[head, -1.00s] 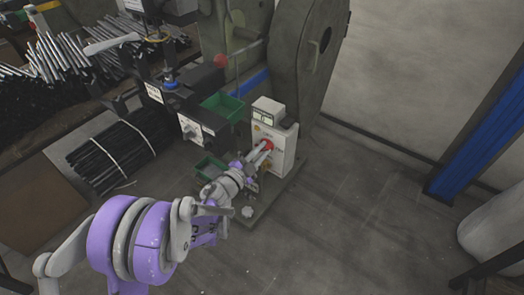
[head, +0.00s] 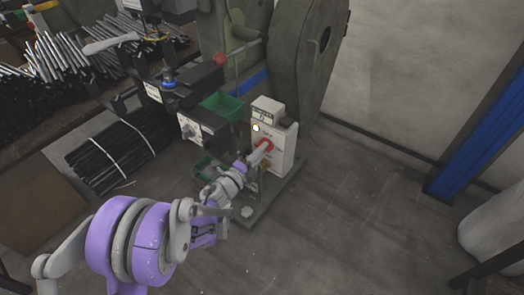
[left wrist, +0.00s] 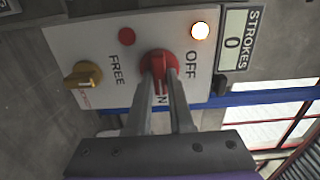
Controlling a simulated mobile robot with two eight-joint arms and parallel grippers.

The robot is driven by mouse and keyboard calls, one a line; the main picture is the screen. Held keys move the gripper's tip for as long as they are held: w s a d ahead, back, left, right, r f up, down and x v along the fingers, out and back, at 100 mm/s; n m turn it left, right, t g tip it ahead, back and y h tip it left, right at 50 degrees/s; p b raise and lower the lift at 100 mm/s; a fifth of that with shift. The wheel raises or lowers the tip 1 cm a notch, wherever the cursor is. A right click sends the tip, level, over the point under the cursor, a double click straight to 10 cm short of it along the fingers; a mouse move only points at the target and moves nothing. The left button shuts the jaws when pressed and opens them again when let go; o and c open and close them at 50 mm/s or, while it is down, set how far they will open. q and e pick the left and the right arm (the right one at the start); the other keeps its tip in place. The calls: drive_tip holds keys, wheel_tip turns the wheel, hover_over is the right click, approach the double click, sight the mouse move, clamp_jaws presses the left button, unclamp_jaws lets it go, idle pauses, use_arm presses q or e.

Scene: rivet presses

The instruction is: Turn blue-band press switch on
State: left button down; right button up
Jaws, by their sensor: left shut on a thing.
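The white control box (head: 273,150) of the press with a blue band (head: 254,80) stands at the middle of the head view. Its red rotary switch (left wrist: 158,66) shows in the left wrist view. My left gripper (head: 262,152) is shut on the switch's red grip bar, one finger on each side (left wrist: 161,76). The bar runs up and down in the wrist picture, its lower end by a partly hidden label ending in N. The OFF label (left wrist: 191,65) is clear to the right. A round lamp (left wrist: 200,30) glows white. My right gripper is not in view.

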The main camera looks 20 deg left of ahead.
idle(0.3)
use_arm(q)
drive_tip(key=c, duration=0.8)
unclamp_jaws()
drive_tip(key=v, duration=1.1)
drive_tip(key=shift+p, duration=0.4)
drive_tip(key=shift+r, duration=0.1)
